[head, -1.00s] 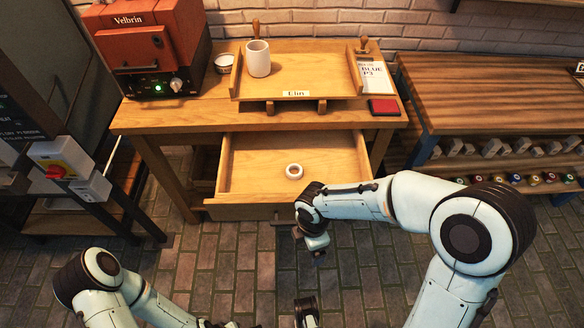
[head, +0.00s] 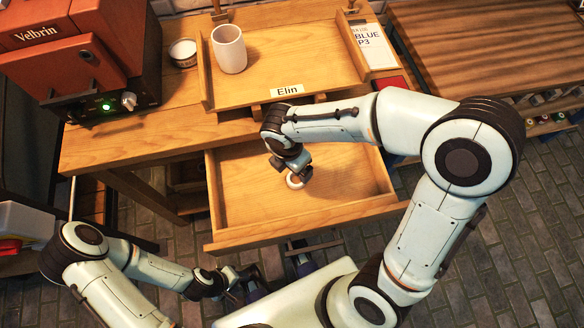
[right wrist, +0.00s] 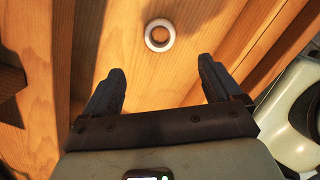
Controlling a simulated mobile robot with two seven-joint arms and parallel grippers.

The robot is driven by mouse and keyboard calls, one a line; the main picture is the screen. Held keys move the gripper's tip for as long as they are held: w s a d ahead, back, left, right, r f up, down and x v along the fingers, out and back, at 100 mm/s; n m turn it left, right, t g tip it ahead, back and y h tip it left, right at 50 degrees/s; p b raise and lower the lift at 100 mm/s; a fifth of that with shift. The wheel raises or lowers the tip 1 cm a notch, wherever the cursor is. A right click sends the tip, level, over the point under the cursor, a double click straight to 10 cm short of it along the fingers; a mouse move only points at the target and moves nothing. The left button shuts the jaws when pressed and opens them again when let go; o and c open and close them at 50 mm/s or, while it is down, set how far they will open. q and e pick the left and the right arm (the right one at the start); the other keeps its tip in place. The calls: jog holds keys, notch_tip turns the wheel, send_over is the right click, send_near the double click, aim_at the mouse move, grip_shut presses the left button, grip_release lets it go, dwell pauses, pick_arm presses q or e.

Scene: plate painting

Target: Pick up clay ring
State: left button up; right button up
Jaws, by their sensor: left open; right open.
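The clay ring (head: 294,181) is small and whitish and lies flat on the floor of the open wooden drawer (head: 235,190). In the right wrist view the whole ring (right wrist: 160,35) shows, a little beyond the fingertips and between their lines. My right gripper (head: 303,176) is over the drawer, close to the ring and covering part of it in the head view. In the right wrist view my right gripper (right wrist: 160,80) is open with nothing between its fingers. My left gripper (head: 256,283) is low in front of the drawer, open, apart from the ring.
The drawer front (head: 300,222) and side walls stand around the ring. Above the drawer, the table bears a tray labelled Elin (head: 290,75) with a white cup (head: 229,48). A red kiln (head: 80,55) stands at the left.

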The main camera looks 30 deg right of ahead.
jog(key=b, duration=0.1)
send_over(296, 178)
jog(key=s+a, duration=0.1)
notch_tip(296, 178, down, 6)
jog(key=shift+f, duration=0.1)
jog(key=f, duration=0.2)
jog(key=f+b, duration=0.1)
jog(key=d+f, duration=0.1)
jog(key=f, duration=0.1)
jog(key=shift+w+f, duration=0.3)
jog(key=shift+w, duration=0.1)
jog(key=c, duration=1.1)
